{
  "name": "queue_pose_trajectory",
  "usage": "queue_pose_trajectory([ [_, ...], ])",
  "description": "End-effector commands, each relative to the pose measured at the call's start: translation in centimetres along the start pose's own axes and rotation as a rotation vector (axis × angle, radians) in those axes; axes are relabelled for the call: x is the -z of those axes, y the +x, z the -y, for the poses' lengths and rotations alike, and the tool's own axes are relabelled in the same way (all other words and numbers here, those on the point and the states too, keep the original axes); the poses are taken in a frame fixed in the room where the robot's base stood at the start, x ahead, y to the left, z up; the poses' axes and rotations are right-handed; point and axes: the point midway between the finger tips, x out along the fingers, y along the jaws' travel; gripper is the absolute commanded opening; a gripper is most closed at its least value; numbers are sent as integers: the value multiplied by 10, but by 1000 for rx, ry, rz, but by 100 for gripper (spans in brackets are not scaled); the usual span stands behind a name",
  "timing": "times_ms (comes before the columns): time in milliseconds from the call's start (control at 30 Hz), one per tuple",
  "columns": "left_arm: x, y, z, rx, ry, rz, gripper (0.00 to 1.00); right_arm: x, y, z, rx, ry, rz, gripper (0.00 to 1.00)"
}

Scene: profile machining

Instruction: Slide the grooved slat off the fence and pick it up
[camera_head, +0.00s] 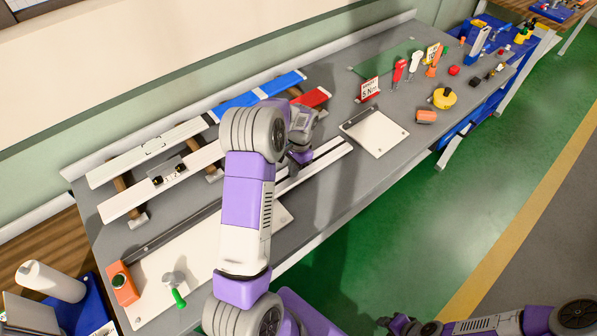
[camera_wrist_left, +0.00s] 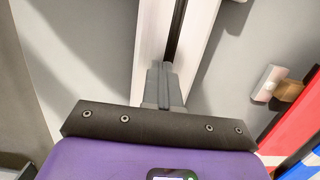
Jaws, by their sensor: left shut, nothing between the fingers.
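The grooved slat (camera_head: 325,158), white with a black lengthwise groove, lies along the bench, partly hidden behind my left arm in the head view. The dark fence (camera_head: 172,236) runs along the back of a white board at the left; my arm covers its right end. My left gripper (camera_head: 300,156) is low beside the slat, its fingertips hard to make out there. In the left wrist view its fingers (camera_wrist_left: 163,84) are shut and empty, overlapping the grooved slat (camera_wrist_left: 180,35); I cannot tell whether they touch it. My right gripper (camera_head: 400,325) is at the bottom edge, blurred and dark.
Long white, blue and red slats (camera_head: 150,150) rest on brown supports behind. An orange block (camera_head: 122,284) and a green-handled clamp (camera_head: 176,290) sit at the left board. A smaller white board (camera_head: 378,134) lies right of the slat, with several tools and a yellow tape measure (camera_head: 444,98) beyond.

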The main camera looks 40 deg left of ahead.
Motion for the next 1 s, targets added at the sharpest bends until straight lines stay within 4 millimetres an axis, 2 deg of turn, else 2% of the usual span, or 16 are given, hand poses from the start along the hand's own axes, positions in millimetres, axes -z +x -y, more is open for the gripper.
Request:
queue_pose_trajectory([
  [233,3,4,-3,-1,5,0,0,0,0,0,0,0,0,43],
  [433,1,-12,-2,1,6,-1,0,0,-11,4,0,0,0,43],
  [567,2,-10,-4,-1,7,1,0,0,-10,4,0,0,0,43],
  [667,12,-12,-3,1,8,-1,0,0,-9,3,0,0,0,43],
  [1000,63,-21,-3,1,8,-1,0,0,-6,2,0,0,0,43],
])
